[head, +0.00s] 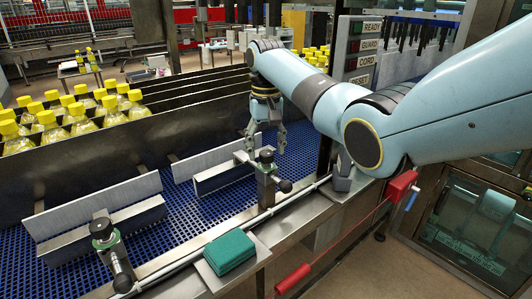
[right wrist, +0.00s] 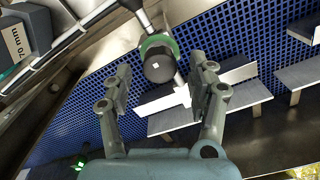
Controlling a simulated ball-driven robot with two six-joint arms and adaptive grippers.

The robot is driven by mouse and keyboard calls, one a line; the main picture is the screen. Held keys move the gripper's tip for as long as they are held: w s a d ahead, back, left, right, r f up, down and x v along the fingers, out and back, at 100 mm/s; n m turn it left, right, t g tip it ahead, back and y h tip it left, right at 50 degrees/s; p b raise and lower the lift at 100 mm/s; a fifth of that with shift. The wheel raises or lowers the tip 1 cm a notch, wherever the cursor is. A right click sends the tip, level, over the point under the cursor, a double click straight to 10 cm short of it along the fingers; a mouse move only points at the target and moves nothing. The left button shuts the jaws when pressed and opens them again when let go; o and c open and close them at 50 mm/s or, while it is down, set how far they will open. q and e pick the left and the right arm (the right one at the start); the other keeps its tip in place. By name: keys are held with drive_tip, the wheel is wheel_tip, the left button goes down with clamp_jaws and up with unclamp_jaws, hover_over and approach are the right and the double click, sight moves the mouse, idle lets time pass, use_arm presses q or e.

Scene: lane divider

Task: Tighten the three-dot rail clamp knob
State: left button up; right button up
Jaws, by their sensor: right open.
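My right gripper (head: 266,138) is open and empty, pointing down above the farther rail clamp (head: 266,178). In the right wrist view its two fingers (right wrist: 160,75) are spread, with a black round knob (right wrist: 157,66) with a green collar showing between and beyond their tips. I see no finger contact. One small white mark shows on the knob's top; I cannot make out three dots. A second, nearer rail clamp with a dark knob (head: 102,228) stands at the lower left in the head view. Its dot marking is too small to read. My left gripper is not in view.
Grey lane divider plates (head: 95,203) stand over the blue mesh conveyor (head: 205,205). A light rail (head: 200,255) runs along its front edge. A green block (head: 229,250) lies on a small shelf. Yellow-capped bottles (head: 53,128) stand behind dark walls.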

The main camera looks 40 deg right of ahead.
sight(266, 152)
wheel_tip(266, 152, up, 10)
idle(0.3)
drive_tip(key=shift+f, duration=0.1)
idle(0.5)
